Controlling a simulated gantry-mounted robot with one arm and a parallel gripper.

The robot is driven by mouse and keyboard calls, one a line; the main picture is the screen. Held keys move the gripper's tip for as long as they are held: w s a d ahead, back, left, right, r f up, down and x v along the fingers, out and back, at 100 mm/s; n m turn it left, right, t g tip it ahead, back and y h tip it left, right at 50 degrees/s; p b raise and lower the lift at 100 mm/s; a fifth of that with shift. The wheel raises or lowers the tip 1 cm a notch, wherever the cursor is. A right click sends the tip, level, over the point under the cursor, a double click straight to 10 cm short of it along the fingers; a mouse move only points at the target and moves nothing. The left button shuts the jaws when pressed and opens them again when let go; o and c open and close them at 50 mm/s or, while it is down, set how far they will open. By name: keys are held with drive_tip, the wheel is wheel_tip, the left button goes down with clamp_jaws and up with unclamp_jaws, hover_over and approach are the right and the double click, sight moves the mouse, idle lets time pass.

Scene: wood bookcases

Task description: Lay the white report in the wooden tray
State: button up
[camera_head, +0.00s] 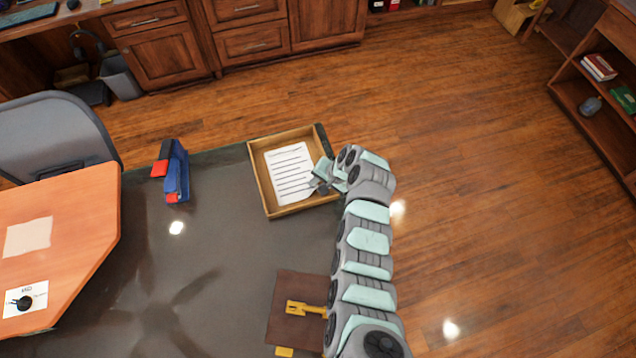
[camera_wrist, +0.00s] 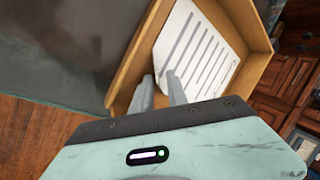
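The white report (camera_head: 291,172), a sheet with dark printed lines, lies inside the wooden tray (camera_head: 258,183) at the back right of the dark table. In the wrist view the report (camera_wrist: 200,52) appears flat within the walls of the tray (camera_wrist: 127,80). My gripper (camera_head: 319,182) is over the tray's right side, close to the report's edge. In the wrist view my gripper (camera_wrist: 160,80) shows two grey fingers with a narrow gap between them, beside the report's near corner. Whether a fingertip touches the paper cannot be told.
A blue and red object (camera_head: 175,170) stands left of the tray. A brown mat (camera_head: 290,325) with a yellow tool (camera_head: 304,308) lies nearer on the table. An orange board (camera_head: 70,235) is at the left. The table's middle is clear.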

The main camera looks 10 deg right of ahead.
drive_tip(key=shift+d, duration=0.1)
drive_tip(key=v, duration=1.2)
drive_tip(key=shift+s+r, duration=0.1)
